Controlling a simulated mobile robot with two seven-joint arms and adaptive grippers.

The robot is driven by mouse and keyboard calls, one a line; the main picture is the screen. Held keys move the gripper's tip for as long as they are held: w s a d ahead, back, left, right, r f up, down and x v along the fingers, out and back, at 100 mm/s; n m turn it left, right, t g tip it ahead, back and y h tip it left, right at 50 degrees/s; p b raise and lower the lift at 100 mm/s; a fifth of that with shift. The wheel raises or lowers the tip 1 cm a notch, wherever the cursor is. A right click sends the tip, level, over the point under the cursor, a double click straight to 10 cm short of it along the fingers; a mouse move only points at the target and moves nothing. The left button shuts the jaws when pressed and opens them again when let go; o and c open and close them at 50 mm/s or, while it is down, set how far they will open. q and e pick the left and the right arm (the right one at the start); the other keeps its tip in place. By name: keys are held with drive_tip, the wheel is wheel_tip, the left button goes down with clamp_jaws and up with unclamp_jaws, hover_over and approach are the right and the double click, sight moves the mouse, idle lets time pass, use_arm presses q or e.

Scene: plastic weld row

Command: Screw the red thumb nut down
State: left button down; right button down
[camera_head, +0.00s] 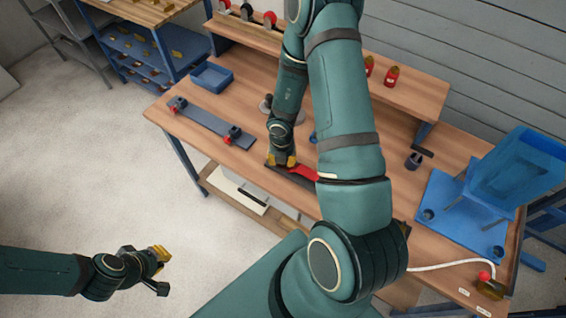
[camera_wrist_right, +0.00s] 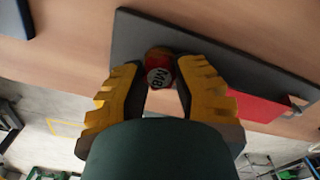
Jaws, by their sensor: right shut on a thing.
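In the head view my right gripper (camera_head: 283,163) is low at the left end of the plate, and the nut is hidden there. My left gripper (camera_head: 160,268) is open and empty over the floor, away from the bench.
A grey rail (camera_head: 210,124) with two red-and-black clamps lies left on the bench. A blue tray (camera_head: 211,77) is behind it. A blue fixture (camera_head: 460,215) and a dark cup (camera_head: 413,160) stand right. My right arm hides the bench's middle.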

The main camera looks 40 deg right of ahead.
drive_tip(key=shift+f+m, duration=0.2)
drive_tip(key=shift+m, duration=0.7)
drive_tip(key=c, duration=0.7)
unclamp_jaws()
drive_tip(key=shift+r, duration=0.1)
drive_tip(key=shift+c, duration=0.2)
use_arm(q)
drive_tip(key=shift+w+f, duration=0.1)
drive_tip(key=shift+f, duration=0.25)
use_arm(e)
drive_tip(key=shift+s, duration=0.15)
drive_tip(key=o, duration=0.3)
